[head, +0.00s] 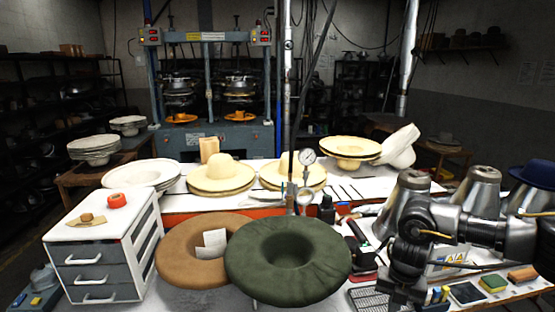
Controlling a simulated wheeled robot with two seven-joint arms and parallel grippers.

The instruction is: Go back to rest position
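My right arm comes in from the right edge of the head view, in front of the metal hat forms. Its dark end, with the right gripper (400,292), hangs low over the right of the table. I cannot make out the fingers clearly or whether they hold anything. A dark green hat (290,262) lies on the table in the front middle, apart from the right arm. It overlaps a brown hat (172,252) with a paper tag (211,243) to its left. My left gripper is not in view.
A white drawer cabinet (100,245) stands at the front left. Straw hats (222,175) lie on the white table behind. Metal hat forms (478,190) and a blue hat (535,173) stand at the right. The hat press (210,90) is at the back.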

